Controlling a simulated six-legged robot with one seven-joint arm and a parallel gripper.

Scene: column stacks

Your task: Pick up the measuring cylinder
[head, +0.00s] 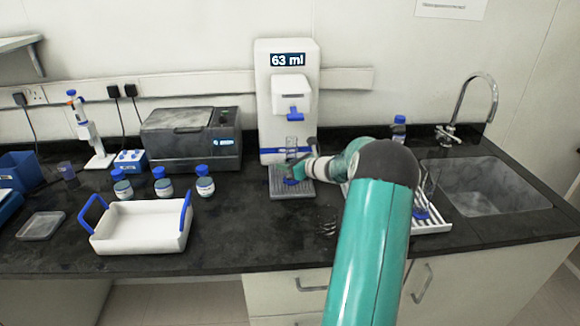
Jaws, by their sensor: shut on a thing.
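The measuring cylinder (292,144) is small, clear and upright, under the blue spout of the white dispenser (264,105). Its blue foot (290,182) shows low down, at the grey drip tray (281,192). My gripper (297,169) comes in from the right and is shut on the cylinder. The fingers hide the middle of the cylinder. I cannot tell whether its foot touches the tray. The dispenser's display reads 63 ml.
My arm covers part of a white drying rack (436,224) beside the sink (485,186). Left of the dispenser stand a grey machine (192,140), several blue-capped bottles (205,183) and a white tray with blue handles (112,245). The front middle counter is mostly clear.

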